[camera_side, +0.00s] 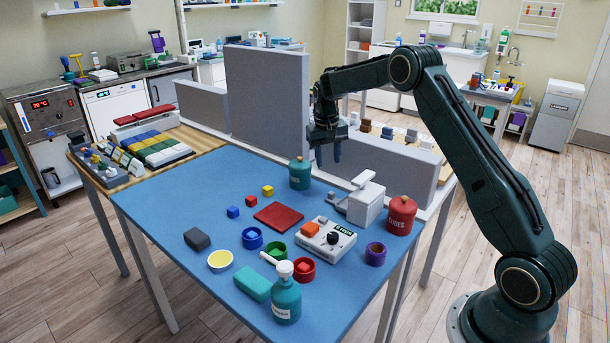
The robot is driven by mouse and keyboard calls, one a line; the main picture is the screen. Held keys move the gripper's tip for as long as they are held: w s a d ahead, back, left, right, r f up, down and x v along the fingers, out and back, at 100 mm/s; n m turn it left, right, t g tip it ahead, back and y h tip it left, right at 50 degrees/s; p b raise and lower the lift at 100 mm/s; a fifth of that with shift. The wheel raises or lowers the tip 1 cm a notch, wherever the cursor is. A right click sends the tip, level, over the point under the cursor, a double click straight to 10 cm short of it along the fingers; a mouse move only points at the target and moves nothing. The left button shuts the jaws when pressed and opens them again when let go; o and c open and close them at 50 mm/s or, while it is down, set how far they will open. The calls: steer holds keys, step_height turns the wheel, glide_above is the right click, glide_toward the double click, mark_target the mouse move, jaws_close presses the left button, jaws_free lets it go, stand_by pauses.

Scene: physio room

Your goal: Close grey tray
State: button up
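A light grey box-like device (366,206) stands on the blue table, right of centre. A grey tray-like part (338,203) sticks out from its left side, and a small grey piece (362,180) sits tilted on its top. I cannot tell for sure which part is the grey tray. My gripper (328,154) points down in front of the low grey partition, above and behind the device and right of the green canister. Its two fingers look apart, with nothing seen between them. It touches neither the device nor the table.
The green canister (300,174) and the red canister (401,215) flank the device. Grey partitions (268,100) stand along the back.

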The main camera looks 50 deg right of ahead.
mark_target(334, 193)
steer(key=n, duration=0.2)
steer(key=d+n+y, duration=0.1)
steer(key=n, duration=0.1)
steer(key=s+d+r+n, duration=0.1)
steer(key=n, duration=0.1)
steer(key=shift+s+d+n, duration=0.1)
steer(key=shift+d+n, duration=0.15)
steer(key=shift+n, duration=0.15)
steer(key=shift+f, duration=0.2)
step_height(334, 193, down, 14)
steer(key=shift+r, duration=0.25)
jaws_close()
